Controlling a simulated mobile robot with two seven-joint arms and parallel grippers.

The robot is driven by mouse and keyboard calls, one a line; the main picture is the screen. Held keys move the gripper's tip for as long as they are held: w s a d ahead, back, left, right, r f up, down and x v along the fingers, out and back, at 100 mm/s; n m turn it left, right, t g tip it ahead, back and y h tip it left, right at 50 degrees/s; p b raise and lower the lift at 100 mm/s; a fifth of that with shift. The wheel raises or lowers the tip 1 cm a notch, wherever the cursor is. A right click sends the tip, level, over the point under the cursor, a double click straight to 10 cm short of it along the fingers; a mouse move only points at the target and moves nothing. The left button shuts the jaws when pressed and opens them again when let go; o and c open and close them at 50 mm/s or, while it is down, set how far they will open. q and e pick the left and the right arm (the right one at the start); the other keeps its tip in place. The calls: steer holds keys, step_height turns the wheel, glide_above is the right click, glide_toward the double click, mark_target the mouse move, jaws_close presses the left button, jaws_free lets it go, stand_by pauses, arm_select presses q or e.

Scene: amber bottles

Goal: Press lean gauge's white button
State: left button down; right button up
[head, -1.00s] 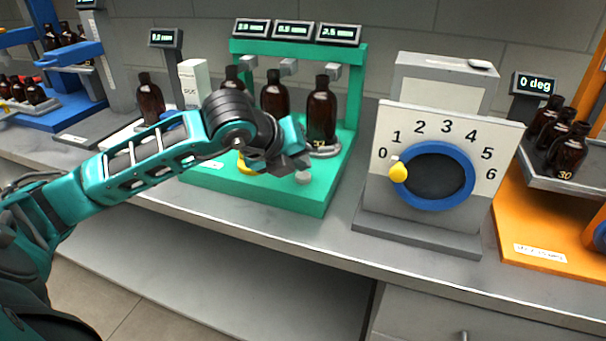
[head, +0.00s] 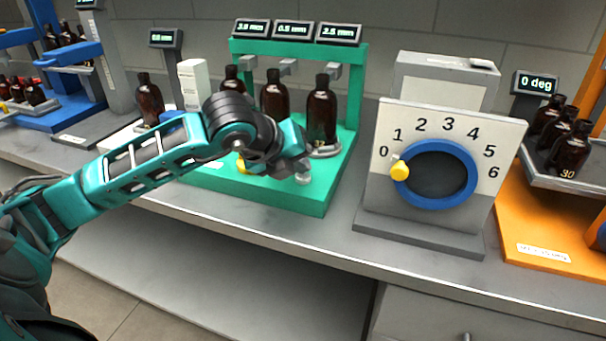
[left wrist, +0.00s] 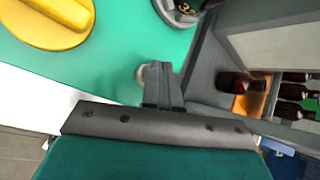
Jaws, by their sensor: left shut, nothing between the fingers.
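The lean gauge is the green stand (head: 290,195) with three displays along its top and amber bottles (head: 321,112) in a row under them. Its white button (head: 303,179) is on the front right of the green base. My left gripper (head: 298,167) is shut and empty, right at the button and partly covering it. In the left wrist view the shut fingers (left wrist: 163,86) are beside the pale round button (left wrist: 148,76), which they partly hide. I cannot tell whether they touch it. A yellow knob (left wrist: 45,22) is on the same base. My right gripper is not in view.
A grey dial box (head: 418,238) with a blue ring and yellow pointer stands right of the gauge. An orange device (head: 545,235) is farther right. A white carton (head: 194,84) and a scale are at left. The bench's front strip is clear.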

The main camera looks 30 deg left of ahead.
mark_target(299, 177)
arm_select(q)
steer(key=shift+f, duration=0.15)
stand_by(0.4)
steer(key=shift+r, duration=0.9)
steer(key=shift+r+p, duration=0.1)
steer(key=shift+p, duration=0.2)
steer(key=shift+r+p, duration=1.45)
steer(key=shift+r, duration=1)
steer(key=shift+f, duration=0.1)
